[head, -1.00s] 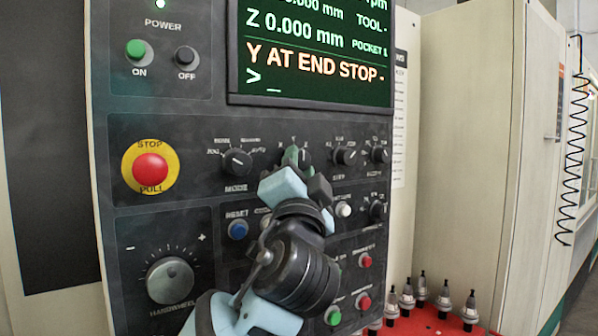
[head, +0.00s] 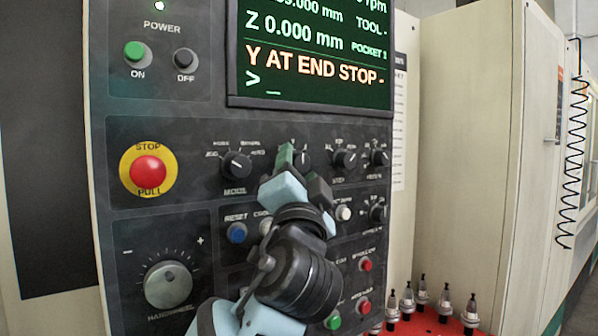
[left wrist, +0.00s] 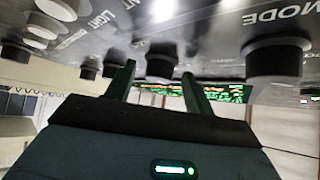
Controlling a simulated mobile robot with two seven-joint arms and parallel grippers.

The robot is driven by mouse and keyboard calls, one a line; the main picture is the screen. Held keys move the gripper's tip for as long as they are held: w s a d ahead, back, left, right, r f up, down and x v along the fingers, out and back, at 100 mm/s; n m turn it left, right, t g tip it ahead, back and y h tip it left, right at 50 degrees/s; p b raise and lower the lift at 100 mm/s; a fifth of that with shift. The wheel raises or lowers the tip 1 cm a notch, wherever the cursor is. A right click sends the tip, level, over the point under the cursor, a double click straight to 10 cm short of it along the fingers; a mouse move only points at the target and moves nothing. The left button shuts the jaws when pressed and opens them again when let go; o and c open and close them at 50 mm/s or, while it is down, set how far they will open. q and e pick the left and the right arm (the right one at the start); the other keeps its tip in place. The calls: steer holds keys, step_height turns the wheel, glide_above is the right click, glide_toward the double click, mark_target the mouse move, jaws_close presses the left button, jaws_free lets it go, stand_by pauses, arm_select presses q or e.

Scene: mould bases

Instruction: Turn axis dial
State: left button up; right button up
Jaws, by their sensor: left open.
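The control panel's axis dial (head: 305,158) is a small black knob in the upper dial row, between the MODE dial (head: 236,166) and another knob (head: 345,158). My left gripper (head: 298,167) is open in front of it and hides part of it and its label. In the left wrist view, a black knob (left wrist: 162,58) shows between the two dark green fingers (left wrist: 159,72), apparently the axis dial. A gap shows on each side of it. Contact cannot be made out. My right gripper is not in view.
The screen (head: 312,60) reads "Y AT END STOP". A red stop button (head: 148,173) and a handwheel (head: 169,284) are on the left. Small buttons surround my left arm. Several tool holders stand on a red surface (head: 425,325) at lower right.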

arm_select(q)
steer(key=shift+s+f, duration=0.35)
steer(key=v, duration=0.6)
steer(key=shift+s+b, duration=0.4)
steer(key=shift+b, duration=0.05)
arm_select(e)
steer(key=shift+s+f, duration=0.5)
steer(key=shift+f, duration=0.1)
arm_select(q)
steer(key=shift+f, duration=0.1)
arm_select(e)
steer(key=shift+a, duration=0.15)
